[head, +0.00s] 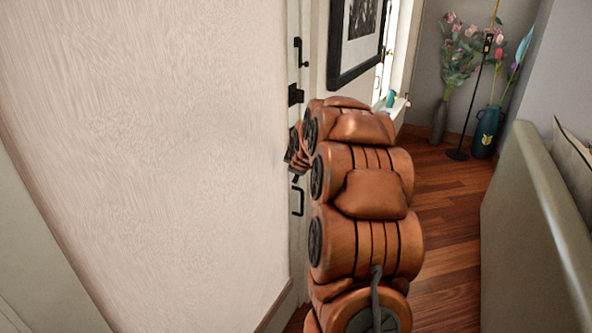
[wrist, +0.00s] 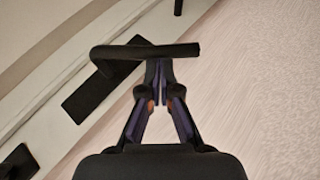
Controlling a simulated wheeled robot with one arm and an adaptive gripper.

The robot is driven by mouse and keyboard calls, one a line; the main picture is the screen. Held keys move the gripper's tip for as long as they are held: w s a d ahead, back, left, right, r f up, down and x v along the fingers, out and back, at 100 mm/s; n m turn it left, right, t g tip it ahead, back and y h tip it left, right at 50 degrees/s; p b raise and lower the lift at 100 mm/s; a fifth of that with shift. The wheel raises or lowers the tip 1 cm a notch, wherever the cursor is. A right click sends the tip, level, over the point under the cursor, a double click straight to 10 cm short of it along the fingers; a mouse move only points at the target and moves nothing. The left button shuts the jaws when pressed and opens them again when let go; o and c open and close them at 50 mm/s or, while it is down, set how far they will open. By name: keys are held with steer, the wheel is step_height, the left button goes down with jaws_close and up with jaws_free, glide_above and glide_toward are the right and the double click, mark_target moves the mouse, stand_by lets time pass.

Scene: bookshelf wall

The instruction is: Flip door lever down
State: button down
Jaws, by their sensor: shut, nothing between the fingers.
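The black door lever (wrist: 145,51) lies across the top middle of the wrist view, with its long dark backplate (wrist: 88,101) on a pale door strip. My gripper (wrist: 160,72) is shut and empty. Its fingertips meet right at the lever's bar in the picture; I cannot tell whether they touch it. In the head view my gripper (head: 294,158) is small and partly hidden by my arm, close to the narrow white door edge (head: 294,75). The lever cannot be made out clearly there.
Black door hardware shows above (head: 299,53) and below (head: 298,202) my gripper. A pale textured wall (head: 150,140) stands close on the left. A framed picture (head: 357,38), flower vases (head: 487,132) and a grey-green panel (head: 535,230) are to the right, with wooden floor (head: 445,200) between.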

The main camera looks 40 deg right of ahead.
steer(key=w+a+b+v, duration=0.1)
steer(key=a+b+v, duration=0.1)
steer(key=v, duration=1)
steer(key=shift+a+r+b, duration=0.3)
steer(key=shift+a+r, duration=0.05)
steer(key=shift+w, duration=0.1)
steer(key=s+a+f+m+g+y+p, duration=0.2)
steer(key=s+a, duration=0.6)
steer(key=a, duration=0.3)
steer(key=s+a+f+m+g+y+p, duration=0.1)
steer(key=s+a+f+g+y+p, duration=0.15)
steer(key=s+a, duration=0.65)
steer(key=s+a+m+g+p, duration=0.1)
steer(key=s+a+g, duration=0.1)
steer(key=s+a, duration=0.3)
steer(key=s+a+f+m+g+p, duration=0.1)
steer(key=s+a, duration=0.5)
steer(key=s, duration=0.8)
steer(key=shift+a+m+g+p, duration=0.35)
steer(key=shift+m+g, duration=0.35)
steer(key=shift+g, duration=0.55)
